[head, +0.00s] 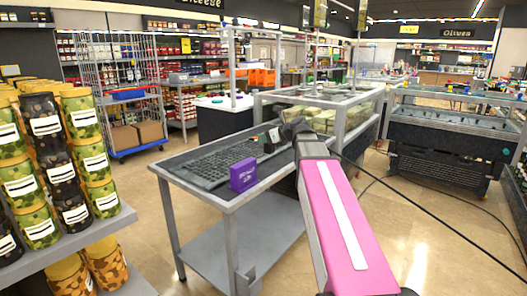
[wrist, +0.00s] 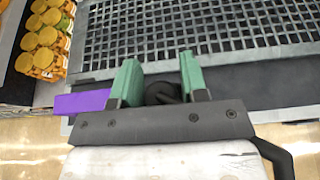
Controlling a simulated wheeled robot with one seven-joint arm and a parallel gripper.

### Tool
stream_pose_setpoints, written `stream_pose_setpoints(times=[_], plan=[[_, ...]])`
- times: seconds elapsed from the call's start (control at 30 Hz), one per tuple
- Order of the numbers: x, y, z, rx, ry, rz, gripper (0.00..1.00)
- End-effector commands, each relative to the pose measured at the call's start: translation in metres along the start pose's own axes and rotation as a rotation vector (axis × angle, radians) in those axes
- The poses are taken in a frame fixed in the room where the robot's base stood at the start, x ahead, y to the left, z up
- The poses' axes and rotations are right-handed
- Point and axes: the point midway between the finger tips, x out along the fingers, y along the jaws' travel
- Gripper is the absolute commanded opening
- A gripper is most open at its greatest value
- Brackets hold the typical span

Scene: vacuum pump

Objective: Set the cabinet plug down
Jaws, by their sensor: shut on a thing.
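The cabinet plug (wrist: 162,91) is a small black rounded piece between the two green fingers of my gripper (wrist: 160,78) in the wrist view. My gripper is shut on it, and the fingers and palm hide part of it. Below the fingers is the grey table (wrist: 262,100), with a dark grid surface just beyond. In the head view my gripper (head: 273,137) is over the right part of the grey table (head: 225,197). The plug cannot be made out clearly there, and I cannot tell whether it touches the table.
A purple box (head: 243,175) stands at the table's front edge, left of my gripper. The dark grid (head: 208,166) covers much of the top. A glass display cabinet (head: 325,112) is behind to the right. Shelved jars (head: 50,160) are at left. A black cable (head: 430,225) crosses the right side.

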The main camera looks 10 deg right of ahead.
Motion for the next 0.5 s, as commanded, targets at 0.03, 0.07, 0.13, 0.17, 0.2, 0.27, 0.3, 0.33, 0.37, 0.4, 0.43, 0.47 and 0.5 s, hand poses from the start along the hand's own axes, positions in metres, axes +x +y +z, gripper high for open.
stream_pose_setpoints(times=[0.03, 0.07, 0.13, 0.17, 0.2, 0.27, 0.3, 0.33, 0.37, 0.4, 0.43, 0.47, 0.5], plan=[[0.008, -0.014, -0.004, 0.002, 0.001, 0.000, 0.15], [0.012, -0.020, -0.006, 0.002, 0.000, 0.000, 0.15], [0.019, -0.033, -0.013, 0.002, 0.001, 0.000, 0.15], [0.022, -0.039, -0.015, 0.001, 0.001, 0.000, 0.15], [0.026, -0.047, -0.018, 0.002, 0.000, -0.001, 0.15], [0.033, -0.058, -0.024, 0.002, 0.000, -0.001, 0.15], [0.036, -0.065, -0.027, 0.001, 0.001, 0.000, 0.15], [0.039, -0.069, -0.029, 0.001, 0.001, 0.000, 0.15], [0.041, -0.074, -0.031, 0.001, 0.000, 0.000, 0.15], [0.044, -0.079, -0.033, 0.000, 0.000, 0.000, 0.15], [0.046, -0.082, -0.035, 0.000, 0.000, 0.000, 0.15], [0.048, -0.084, -0.037, 0.000, 0.000, 0.000, 0.15], [0.049, -0.087, -0.038, 0.000, 0.000, 0.001, 0.15]])
